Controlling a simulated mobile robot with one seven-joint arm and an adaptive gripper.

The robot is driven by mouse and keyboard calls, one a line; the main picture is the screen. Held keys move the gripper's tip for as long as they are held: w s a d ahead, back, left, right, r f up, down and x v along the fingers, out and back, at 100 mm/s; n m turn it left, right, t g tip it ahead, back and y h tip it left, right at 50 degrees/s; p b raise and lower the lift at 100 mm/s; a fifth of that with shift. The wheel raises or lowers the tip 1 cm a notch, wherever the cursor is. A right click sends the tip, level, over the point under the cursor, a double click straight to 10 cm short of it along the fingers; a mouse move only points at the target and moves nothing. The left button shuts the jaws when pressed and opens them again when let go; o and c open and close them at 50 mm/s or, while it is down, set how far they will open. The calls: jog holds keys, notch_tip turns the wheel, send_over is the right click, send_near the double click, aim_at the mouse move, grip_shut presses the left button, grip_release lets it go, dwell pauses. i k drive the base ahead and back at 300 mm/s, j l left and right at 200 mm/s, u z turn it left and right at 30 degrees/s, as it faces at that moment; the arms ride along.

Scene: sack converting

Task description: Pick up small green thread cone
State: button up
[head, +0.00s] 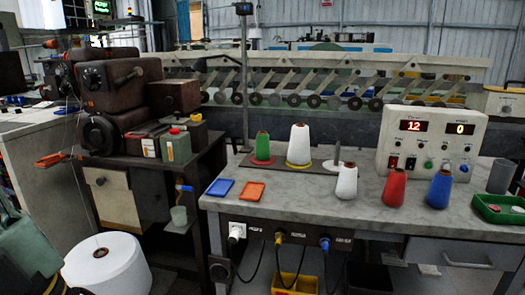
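The small green thread cone (263,147) stands upright near the back of the grey table, on a red disc (262,161) at the left end of a dark plate. Its tip is brown. A larger white cone (299,145) stands to its right on a yellow disc. In front of them on the table stand a white cone (347,181), a red cone (394,189) and a blue cone (440,189).
A blue tray (220,187) and an orange tray (250,192) lie at the front left of the grey table (300,204). A bare upright peg (337,153) stands right of the white cone. A control box (432,140) and green bin (498,208) occupy the right.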

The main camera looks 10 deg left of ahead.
aim_at(262, 147)
jog(key=i+l, duration=0.1)
jog(key=i, duration=0.45)
jog(key=i+l, duration=0.1)
jog(key=i, duration=0.45)
jog(key=i+u, duration=0.15)
jog(key=u, duration=1.5)
